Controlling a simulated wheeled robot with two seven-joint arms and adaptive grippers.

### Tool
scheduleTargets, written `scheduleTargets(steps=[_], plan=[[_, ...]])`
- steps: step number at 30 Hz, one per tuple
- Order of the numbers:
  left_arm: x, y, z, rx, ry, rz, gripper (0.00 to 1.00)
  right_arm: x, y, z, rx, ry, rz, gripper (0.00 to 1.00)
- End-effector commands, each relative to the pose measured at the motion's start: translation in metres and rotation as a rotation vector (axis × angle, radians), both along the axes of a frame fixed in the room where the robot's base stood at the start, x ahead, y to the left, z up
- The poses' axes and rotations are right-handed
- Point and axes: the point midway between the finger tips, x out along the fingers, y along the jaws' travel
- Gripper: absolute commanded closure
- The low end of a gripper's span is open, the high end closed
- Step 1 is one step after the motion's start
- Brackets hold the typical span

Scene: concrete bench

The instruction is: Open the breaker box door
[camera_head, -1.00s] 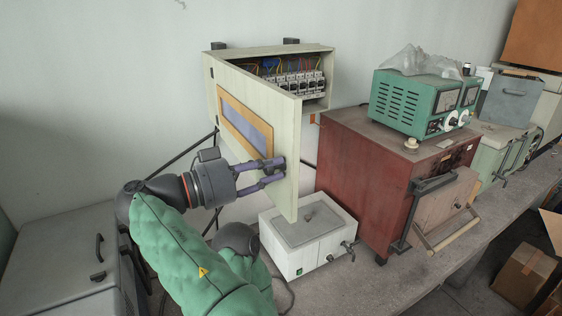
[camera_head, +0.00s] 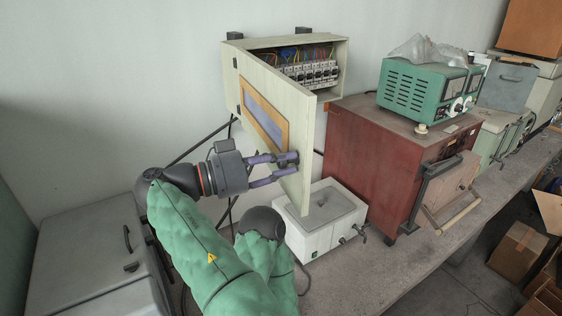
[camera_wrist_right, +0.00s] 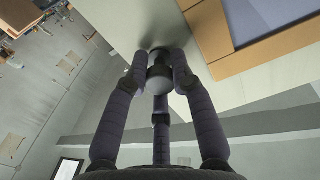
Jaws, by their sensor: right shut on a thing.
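The breaker box (camera_head: 337,68) hangs on the wall. Its pale door (camera_head: 313,130), with a wood-framed window (camera_head: 263,112), stands swung out, showing breakers (camera_head: 308,73) and coloured wires inside. My right gripper (camera_head: 291,165) is at the door's lower free edge. In the right wrist view its fingers (camera_wrist_right: 158,80) are closed around a dark round knob (camera_wrist_right: 159,62) on the door (camera_wrist_right: 140,25). The knob is partly hidden by the fingers. My left gripper is not in view.
A white water bath (camera_head: 306,235) stands below the door, close under its lower corner. A red-brown cabinet (camera_head: 345,135) with a green instrument (camera_head: 412,88) on top is to the right. A grey box (camera_head: 85,245) is at lower left.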

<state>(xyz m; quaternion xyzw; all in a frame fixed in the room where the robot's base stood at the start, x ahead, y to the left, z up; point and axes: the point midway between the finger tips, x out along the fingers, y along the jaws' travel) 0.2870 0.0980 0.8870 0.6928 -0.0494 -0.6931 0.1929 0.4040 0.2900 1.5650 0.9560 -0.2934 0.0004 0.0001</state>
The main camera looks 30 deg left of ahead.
Motion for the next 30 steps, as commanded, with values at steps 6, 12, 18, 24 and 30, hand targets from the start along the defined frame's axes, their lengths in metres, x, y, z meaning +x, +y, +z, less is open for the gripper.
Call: scheduleTargets(steps=[6, 12, 18, 24, 30], plan=[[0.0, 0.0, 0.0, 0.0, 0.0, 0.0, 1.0, 0.001, 0.0, -0.001, -0.001, 0.003, -0.002, 0.51], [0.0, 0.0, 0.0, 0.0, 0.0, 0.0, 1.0, 0.0, -0.001, 0.0, 0.0, 0.001, -0.002, 0.51], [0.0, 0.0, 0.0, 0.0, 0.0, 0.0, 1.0, -0.007, 0.006, -0.001, -0.001, 0.001, 0.0, 0.51], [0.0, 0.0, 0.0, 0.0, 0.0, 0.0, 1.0, -0.03, 0.022, -0.002, -0.001, 0.001, 0.0, 0.51], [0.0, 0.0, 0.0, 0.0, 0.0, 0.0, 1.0, -0.049, 0.035, -0.002, 0.0, 0.001, -0.001, 0.51]])
